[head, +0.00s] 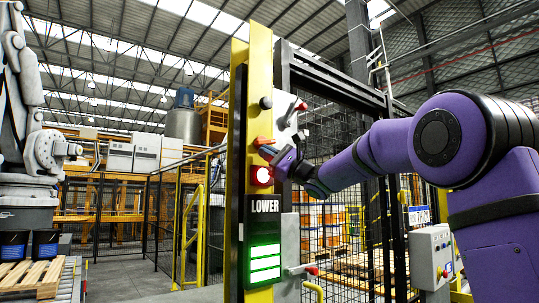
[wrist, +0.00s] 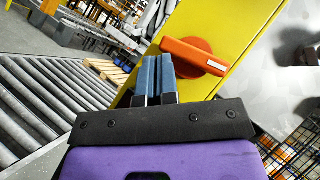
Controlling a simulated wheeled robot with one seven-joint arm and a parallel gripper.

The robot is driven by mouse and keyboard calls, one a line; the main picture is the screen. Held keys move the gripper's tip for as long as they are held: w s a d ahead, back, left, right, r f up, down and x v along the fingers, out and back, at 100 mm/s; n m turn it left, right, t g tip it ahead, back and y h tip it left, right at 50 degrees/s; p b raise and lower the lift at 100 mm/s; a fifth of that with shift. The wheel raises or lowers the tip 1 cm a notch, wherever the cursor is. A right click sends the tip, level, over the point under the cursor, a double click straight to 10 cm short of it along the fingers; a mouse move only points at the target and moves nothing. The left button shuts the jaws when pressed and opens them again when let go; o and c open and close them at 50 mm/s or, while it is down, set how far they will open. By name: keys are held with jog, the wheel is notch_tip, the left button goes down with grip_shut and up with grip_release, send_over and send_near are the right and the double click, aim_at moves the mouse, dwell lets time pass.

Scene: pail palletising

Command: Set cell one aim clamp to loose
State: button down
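An orange-red rotary handle (wrist: 195,55) with a small white label sits on a yellow post; it also shows in the head view (head: 263,142). I cannot tell which of the fittings is the aim clamp. My gripper (wrist: 157,60) has its two blue fingers side by side with hardly any gap and nothing visible between them. The fingertips are just left of the handle in the wrist view; whether they touch it is unclear. In the head view my gripper (head: 280,158) is at the post, just below and right of the handle, partly hiding it.
The yellow post (head: 259,60) carries a black knob (head: 265,103), a lit red button (head: 262,176) and a LOWER sign (head: 265,206) above green bars (head: 265,262). Red-tipped levers (head: 301,106) stand right. A mesh fence (head: 330,90) is behind. A roller conveyor (wrist: 35,105) lies left.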

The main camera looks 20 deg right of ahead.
jog(key=shift+s+a+r, duration=0.15)
jog(key=shift+a+r, duration=0.05)
jog(key=shift+a, duration=0.25)
dwell(0.6)
